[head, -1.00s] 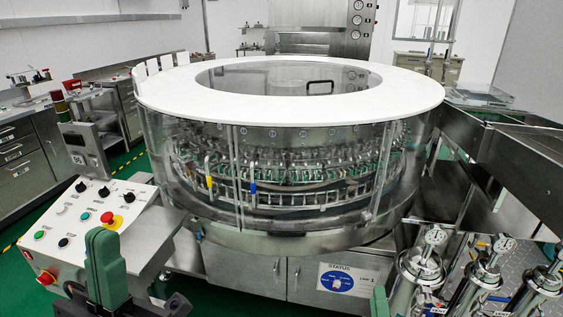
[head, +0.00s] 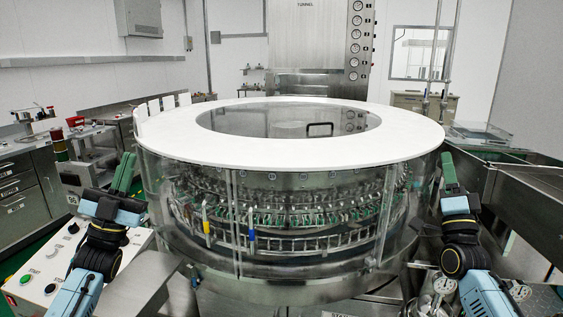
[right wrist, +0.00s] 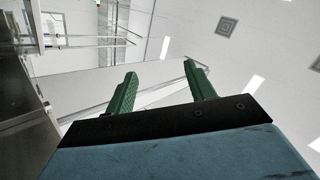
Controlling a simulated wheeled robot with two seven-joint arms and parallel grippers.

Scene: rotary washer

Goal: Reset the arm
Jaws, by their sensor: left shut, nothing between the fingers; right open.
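My left gripper (head: 124,172) is raised at the left of the head view, its green fingers together and pointing up, with nothing held. It is in front of the washer's left side and above the control panel. My right gripper (head: 449,171) is raised at the right of the head view, in front of the washer's right edge. In the right wrist view its two green fingers (right wrist: 160,82) stand wide apart with nothing between them. Both forearms come up from the bottom corners of the head view.
The round rotary washer (head: 290,215) with a white top ring fills the middle. A control panel (head: 45,262) with buttons is at lower left. Steel troughs (head: 520,200) run along the right. Gauges (head: 446,286) show at lower right. Space above the washer is clear.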

